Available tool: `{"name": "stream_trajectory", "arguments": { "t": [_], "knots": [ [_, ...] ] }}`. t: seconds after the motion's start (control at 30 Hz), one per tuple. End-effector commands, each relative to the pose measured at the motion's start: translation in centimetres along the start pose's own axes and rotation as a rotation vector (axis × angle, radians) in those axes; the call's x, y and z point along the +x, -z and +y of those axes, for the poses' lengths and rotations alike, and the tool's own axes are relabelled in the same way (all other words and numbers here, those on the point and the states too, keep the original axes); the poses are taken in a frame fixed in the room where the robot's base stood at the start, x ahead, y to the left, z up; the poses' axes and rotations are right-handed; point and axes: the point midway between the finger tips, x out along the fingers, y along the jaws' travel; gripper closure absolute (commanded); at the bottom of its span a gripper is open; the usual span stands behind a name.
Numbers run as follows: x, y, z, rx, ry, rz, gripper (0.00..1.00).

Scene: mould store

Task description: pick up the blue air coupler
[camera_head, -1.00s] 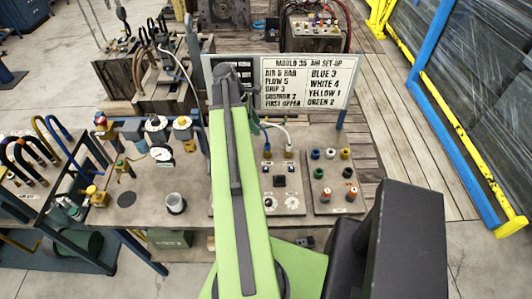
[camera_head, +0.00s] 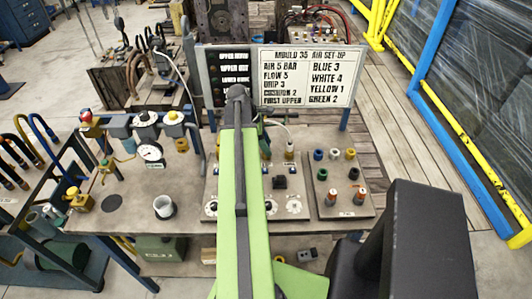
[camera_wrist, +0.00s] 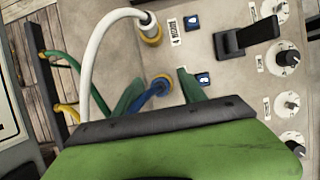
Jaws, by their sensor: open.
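In the head view my green arm covers this spot. Another blue fitting (camera_head: 319,154) stands on the right-hand board, away from my gripper.
A white hose (camera_wrist: 93,55) arches left of the blue coupler into a yellow collar (camera_wrist: 151,33). A black lever (camera_wrist: 247,36) and several knobs sit on the right. Behind the bench stands a set-up sign (camera_head: 309,76).

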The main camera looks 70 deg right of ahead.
Motion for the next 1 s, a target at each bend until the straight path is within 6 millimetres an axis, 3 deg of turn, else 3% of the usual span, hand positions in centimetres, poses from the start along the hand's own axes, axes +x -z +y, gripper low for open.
{"name": "stream_trajectory", "arguments": {
  "t": [0.1,0.47,1.0],
  "knots": [
    [-0.22,-0.05,0.0,-0.001,0.0,0.0,0.51],
    [-0.24,0.0,0.0,-0.001,0.0,0.0,0.99],
    [-0.79,-0.09,0.0,-0.003,-0.001,0.0,1.0]
  ]
}}
